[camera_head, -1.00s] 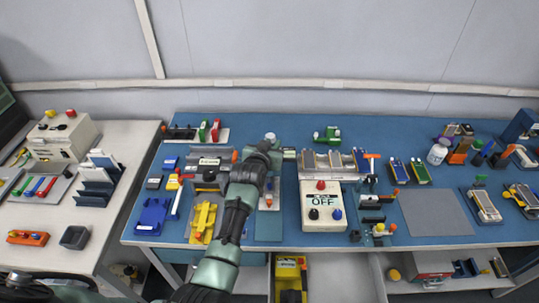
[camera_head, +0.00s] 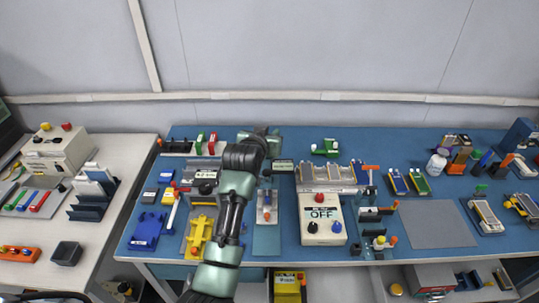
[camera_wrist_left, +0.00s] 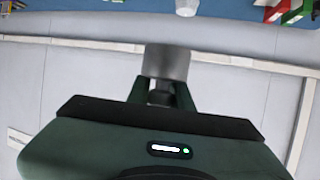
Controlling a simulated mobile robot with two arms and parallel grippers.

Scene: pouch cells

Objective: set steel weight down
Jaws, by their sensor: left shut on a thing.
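The steel weight (camera_wrist_left: 167,62) is a plain grey block-like piece seen in the left wrist view. My left gripper (camera_wrist_left: 160,92) is shut on it, with a dark green finger on either side of its lower part. In the head view my left gripper (camera_head: 266,136) is over the back part of the blue bench, and my own wrist and forearm cover much of it. I cannot make out the weight in the head view. My right gripper is not in view.
The blue bench (camera_head: 290,262) holds a white box marked OFF (camera_head: 321,220), a rack of grey cells (camera_head: 330,174) and a yellow fixture (camera_head: 199,232). Red and green upright pieces (camera_head: 205,143) stand left of my gripper. A grey mat (camera_head: 437,223) is bare.

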